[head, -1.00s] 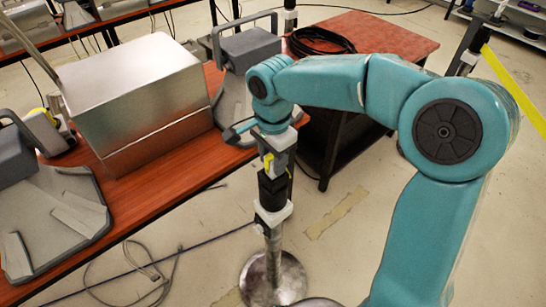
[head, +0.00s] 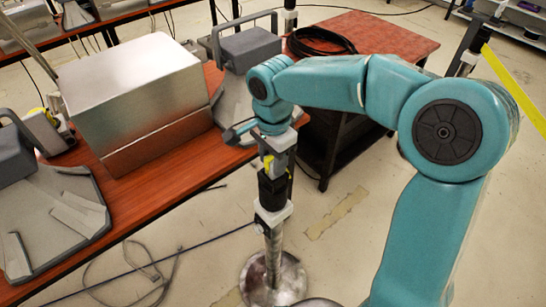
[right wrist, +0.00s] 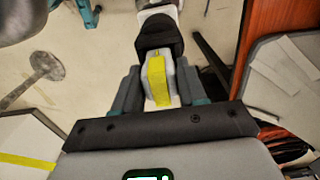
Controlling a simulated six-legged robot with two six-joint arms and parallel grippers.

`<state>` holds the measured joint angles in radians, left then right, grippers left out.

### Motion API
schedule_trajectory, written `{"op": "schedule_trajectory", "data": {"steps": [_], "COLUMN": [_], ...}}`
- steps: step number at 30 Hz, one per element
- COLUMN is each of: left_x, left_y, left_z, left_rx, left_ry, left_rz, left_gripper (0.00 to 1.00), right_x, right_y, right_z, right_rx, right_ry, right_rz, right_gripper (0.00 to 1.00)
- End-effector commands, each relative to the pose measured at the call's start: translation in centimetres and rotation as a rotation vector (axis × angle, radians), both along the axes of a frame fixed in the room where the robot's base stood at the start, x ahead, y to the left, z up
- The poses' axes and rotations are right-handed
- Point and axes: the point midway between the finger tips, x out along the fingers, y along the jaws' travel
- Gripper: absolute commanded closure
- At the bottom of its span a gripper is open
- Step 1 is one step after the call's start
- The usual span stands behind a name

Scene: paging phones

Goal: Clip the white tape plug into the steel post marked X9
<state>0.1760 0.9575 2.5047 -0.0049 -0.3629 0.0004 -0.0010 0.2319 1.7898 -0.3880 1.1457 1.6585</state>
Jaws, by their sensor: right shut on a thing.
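The white tape plug (right wrist: 157,82), a pale block with a yellow strip, is between the fingers of my right gripper (right wrist: 158,92), which is shut on it. Its yellow strip (head: 268,163) also shows small in the head view. The plug is right at the black head (head: 273,187) of a steel post (head: 274,240), which stands on a round metal base. The black head (right wrist: 158,36) lies just beyond the plug in the right wrist view. I cannot tell whether the plug is seated in it. No X9 mark is readable. My left gripper is not in view.
A red-brown table (head: 150,182) on the left bears a silver metal box (head: 135,90) and grey phone-like units. A second post (head: 466,48) with yellow tape stands at upper right. A low red-topped table (head: 380,38) with a coiled black cable (head: 320,41) is behind.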

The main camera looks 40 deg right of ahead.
Motion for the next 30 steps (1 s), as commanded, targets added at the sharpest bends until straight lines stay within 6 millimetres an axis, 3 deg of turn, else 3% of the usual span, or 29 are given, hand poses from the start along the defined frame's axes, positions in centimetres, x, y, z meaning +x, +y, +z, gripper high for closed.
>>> {"op": "schedule_trajectory", "data": {"steps": [17,18,30], "left_x": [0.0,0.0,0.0], "left_y": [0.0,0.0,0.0], "left_z": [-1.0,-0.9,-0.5], "left_rx": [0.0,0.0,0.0], "left_ry": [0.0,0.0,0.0], "left_rz": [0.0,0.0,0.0], "left_gripper": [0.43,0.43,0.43], "right_x": [0.0,0.0,0.0], "right_y": [0.0,0.0,0.0], "right_z": [-1.2,-1.2,-0.7], "right_rx": [0.0,0.0,0.0], "right_ry": [0.0,-0.001,0.0], "right_rz": [0.0,0.0,0.0], "right_gripper": [0.9,0.49,0.48]}}
